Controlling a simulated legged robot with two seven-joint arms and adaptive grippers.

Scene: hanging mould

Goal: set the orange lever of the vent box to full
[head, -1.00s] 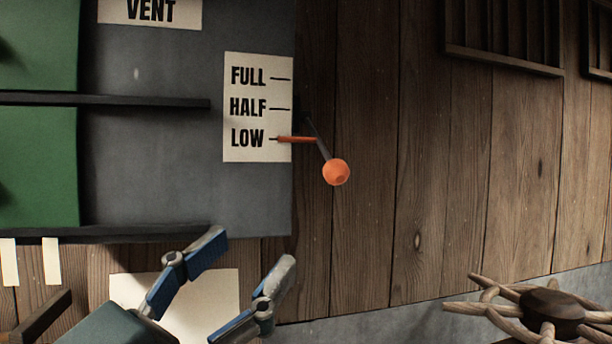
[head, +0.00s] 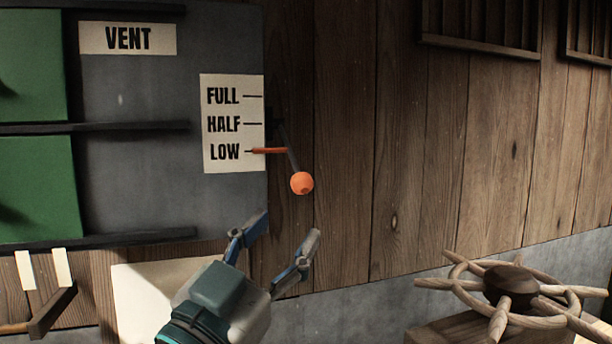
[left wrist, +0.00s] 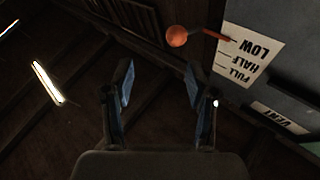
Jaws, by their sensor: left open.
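The orange lever has a round orange knob (head: 302,183) on a dark arm and an orange pointer (head: 269,151) that lies at the LOW mark. The scale label (head: 233,124) reads FULL, HALF, LOW from top to bottom on the grey vent box (head: 135,190). My left gripper (head: 285,225) is open and empty, below the knob and apart from it. In the left wrist view the knob (left wrist: 177,36) shows beyond the open fingers (left wrist: 158,80), with the label (left wrist: 247,55) upside down at right. My right gripper is not in view.
A wooden spoked wheel (head: 510,287) stands at lower right. Green panels (head: 32,190) and dark rails (head: 95,127) are on the vent box at left. A pale sheet (head: 140,290) is on the wall below the box. The plank wall right of the knob is clear.

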